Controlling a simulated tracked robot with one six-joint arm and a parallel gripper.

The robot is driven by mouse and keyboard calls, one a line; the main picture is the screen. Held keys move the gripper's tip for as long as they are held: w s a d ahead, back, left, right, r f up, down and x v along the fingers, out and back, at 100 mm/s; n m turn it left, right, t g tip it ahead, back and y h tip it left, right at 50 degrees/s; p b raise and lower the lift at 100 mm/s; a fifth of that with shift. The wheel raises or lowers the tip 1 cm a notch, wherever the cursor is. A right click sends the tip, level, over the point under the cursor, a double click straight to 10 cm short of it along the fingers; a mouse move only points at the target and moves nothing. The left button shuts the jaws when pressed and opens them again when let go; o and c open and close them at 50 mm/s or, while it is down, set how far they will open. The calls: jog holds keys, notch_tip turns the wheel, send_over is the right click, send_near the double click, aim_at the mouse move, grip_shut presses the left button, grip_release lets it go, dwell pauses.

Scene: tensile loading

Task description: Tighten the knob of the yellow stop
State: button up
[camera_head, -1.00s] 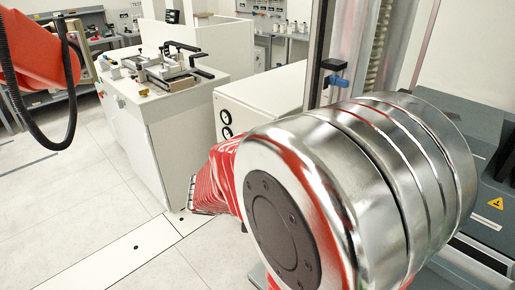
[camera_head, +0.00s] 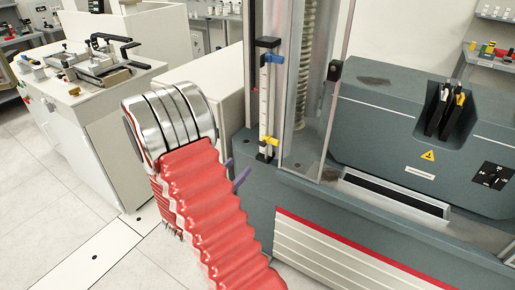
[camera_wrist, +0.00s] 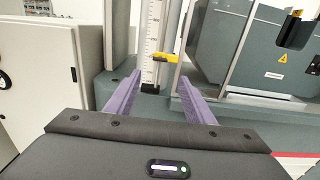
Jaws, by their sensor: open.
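The yellow stop (camera_head: 271,141) is near the lower end of a white graduated scale (camera_head: 264,105) on a vertical rail of the grey testing machine. In the head view the purple fingertips (camera_head: 236,172) show beside my red-sleeved arm, left of and below the stop; my arm hides the rest of the gripper.
A blue stop (camera_head: 273,58) is higher on the same rail. A clear upright panel (camera_head: 335,95) stands right of the rail. The grey machine base (camera_head: 390,215) spreads below and right. A white cabinet (camera_wrist: 40,85) is left of my gripper.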

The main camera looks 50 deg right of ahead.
aim_at(260, 145)
jog(key=shift+d, duration=0.1)
dwell(0.3)
jog(key=d, duration=0.4)
jog(key=w+d, duration=0.1)
jog(key=d, duration=0.8)
jog(key=shift+w+d, duration=0.15)
jog(key=shift+d, duration=0.15)
jog(key=shift+c, duration=0.3)
jog(key=c, duration=1)
